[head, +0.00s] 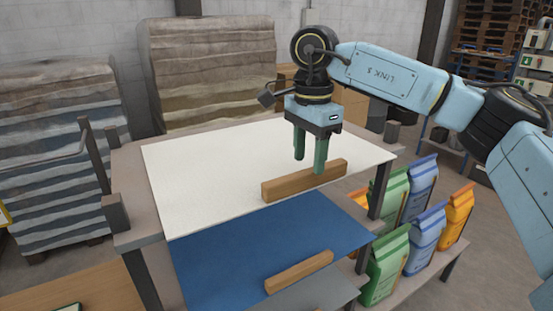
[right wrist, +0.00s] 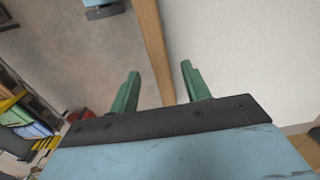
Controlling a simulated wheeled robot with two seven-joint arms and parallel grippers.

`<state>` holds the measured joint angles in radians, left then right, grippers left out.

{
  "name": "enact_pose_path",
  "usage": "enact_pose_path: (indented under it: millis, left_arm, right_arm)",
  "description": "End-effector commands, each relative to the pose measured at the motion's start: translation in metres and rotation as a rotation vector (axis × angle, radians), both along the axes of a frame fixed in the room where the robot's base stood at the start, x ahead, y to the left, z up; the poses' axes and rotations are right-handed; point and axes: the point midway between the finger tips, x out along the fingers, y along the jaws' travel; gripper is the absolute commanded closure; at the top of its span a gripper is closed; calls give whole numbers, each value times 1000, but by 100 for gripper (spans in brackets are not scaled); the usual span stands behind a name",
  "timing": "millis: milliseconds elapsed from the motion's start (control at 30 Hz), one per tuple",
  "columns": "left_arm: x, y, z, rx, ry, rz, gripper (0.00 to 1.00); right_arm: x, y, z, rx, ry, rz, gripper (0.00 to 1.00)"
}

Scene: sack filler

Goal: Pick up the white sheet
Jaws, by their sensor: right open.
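The white sheet (head: 215,170) lies flat on the top level of a stand in the head view. A wooden bar (head: 285,184) sits along its front edge. My right gripper (head: 310,165) points down at the bar, open and empty. One green finger overlaps the bar in the picture and the other is over the sheet behind it. In the right wrist view the bar (right wrist: 152,45) runs between the open fingers (right wrist: 160,72), with the white sheet (right wrist: 235,60) to the right. I cannot tell whether the fingers touch anything. My left gripper is not in view.
A blue sheet (head: 250,243) with its own wooden bar (head: 299,272) lies lower in front, above a grey sheet (head: 325,293). Several coloured bags (head: 428,232) stand on a low shelf at right. Large stacks (head: 215,65) stand behind. A dark post (head: 95,165) rises at left.

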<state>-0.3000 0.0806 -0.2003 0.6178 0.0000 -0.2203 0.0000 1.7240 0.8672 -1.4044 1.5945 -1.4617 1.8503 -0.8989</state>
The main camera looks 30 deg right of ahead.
Motion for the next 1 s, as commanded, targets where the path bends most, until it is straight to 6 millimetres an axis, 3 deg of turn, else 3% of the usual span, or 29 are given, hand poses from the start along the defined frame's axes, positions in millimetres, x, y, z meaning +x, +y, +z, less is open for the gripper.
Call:
enact_pose_path:
  millis: [233, 533, 900, 1000]
  left_arm:
    - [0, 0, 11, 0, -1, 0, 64]
    - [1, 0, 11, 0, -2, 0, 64]
    - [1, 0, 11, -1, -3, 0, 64]
    - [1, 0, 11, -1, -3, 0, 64]
  right_arm:
    - [0, 0, -36, 0, 3, -1, 53]
    - [0, 1, -43, 1, 0, -1, 53]
    - [0, 1, -42, 1, 0, -1, 100]
    - [0, 1, -42, 1, 0, -1, 100]
